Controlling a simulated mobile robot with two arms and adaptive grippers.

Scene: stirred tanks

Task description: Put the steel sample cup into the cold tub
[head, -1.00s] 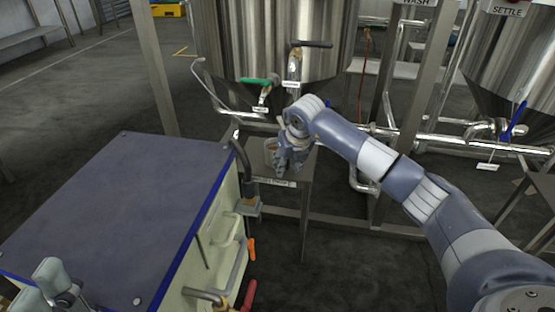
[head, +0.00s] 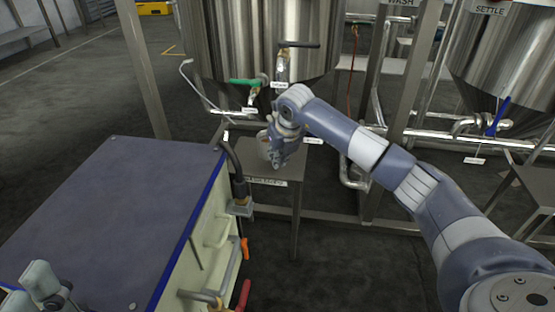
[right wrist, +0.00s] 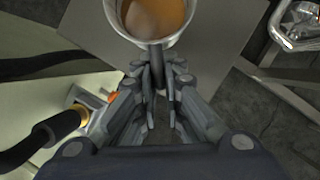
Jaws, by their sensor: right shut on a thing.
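The steel sample cup (head: 263,146) is at the small steel stand under the middle tank. It holds amber liquid, seen in the right wrist view, where its rim (right wrist: 121,22) is at the top. My right gripper (head: 277,160) is shut on the cup's handle (right wrist: 156,55), which runs between the fingers. The cup looks upright, at or just over the stand top; the exact gap is unclear. Part of what looks like my left gripper (head: 40,280) shows at the lower left, its fingertips not clear. I cannot pick out the cold tub.
The steel stand (head: 290,182) carries a label on its front edge. A blue-topped cabinet (head: 110,210) with pipes and coloured handles stands at left. The tank's valves, one with a green handle (head: 246,82), hang behind the cup. Pipes and frame legs stand to the right.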

